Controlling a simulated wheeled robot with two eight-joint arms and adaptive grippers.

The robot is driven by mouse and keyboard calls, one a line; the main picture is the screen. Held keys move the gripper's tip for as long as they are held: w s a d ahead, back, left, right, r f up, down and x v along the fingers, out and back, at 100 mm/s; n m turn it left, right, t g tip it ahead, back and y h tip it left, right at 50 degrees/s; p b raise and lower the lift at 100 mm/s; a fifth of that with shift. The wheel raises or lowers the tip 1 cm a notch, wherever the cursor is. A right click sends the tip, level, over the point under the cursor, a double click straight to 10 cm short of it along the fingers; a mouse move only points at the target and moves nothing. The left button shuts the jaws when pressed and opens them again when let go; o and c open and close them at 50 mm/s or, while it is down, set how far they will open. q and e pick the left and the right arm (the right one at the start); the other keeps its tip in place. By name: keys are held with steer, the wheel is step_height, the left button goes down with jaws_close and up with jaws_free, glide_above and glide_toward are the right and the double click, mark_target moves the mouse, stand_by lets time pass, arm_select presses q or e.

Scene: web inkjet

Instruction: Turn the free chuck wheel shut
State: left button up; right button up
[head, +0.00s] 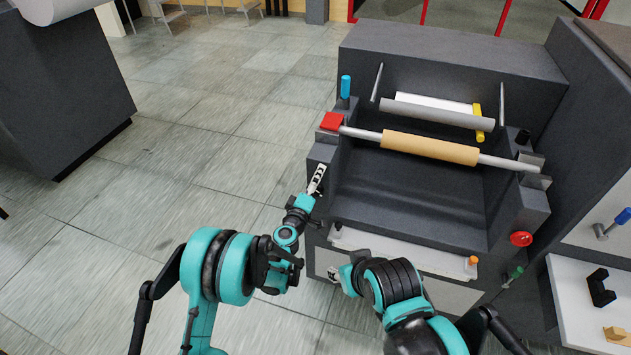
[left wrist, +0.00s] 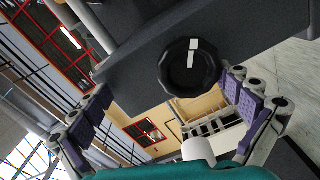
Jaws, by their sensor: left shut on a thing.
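The black chuck wheel (left wrist: 190,67), with a ribbed rim and a white mark on its face, is on the dark machine side in the left wrist view. In the head view this gripper (head: 319,179) is at the machine's left side, and the wheel cannot be made out there. My right gripper (head: 335,273) is low in front of the machine, small and partly hidden by its arm; its fingers are unclear.
The dark machine (head: 410,200) carries a bar with a tan roll (head: 430,147), a red block (head: 331,121), a blue-topped handle (head: 345,87) and a red knob (head: 521,239). A white shelf (head: 575,295) stands right. Open floor (head: 190,130) lies left.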

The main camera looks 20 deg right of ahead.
arm_select(q)
steer(key=shift+s+a+r, duration=0.25)
steer(key=shift+s+r, duration=0.2)
steer(key=shift+r, duration=0.25)
steer(key=s, duration=0.1)
steer(key=s+a+r, duration=0.2)
steer(key=shift+s+r, duration=0.15)
steer(key=shift+s, duration=0.1)
steer(key=shift+c, duration=0.8)
steer(key=v, duration=0.6)
steer(key=shift+f+b, duration=0.3)
steer(key=shift+f, duration=0.25)
arm_select(e)
steer(key=shift+s+a+r, duration=0.2)
steer(key=shift+s+r, duration=0.1)
steer(key=shift+s, duration=0.25)
steer(key=shift+s+a+r, duration=0.15)
steer(key=shift+s+r, duration=0.1)
steer(key=shift+s, duration=0.25)
arm_select(q)
steer(key=shift+d, duration=0.1)
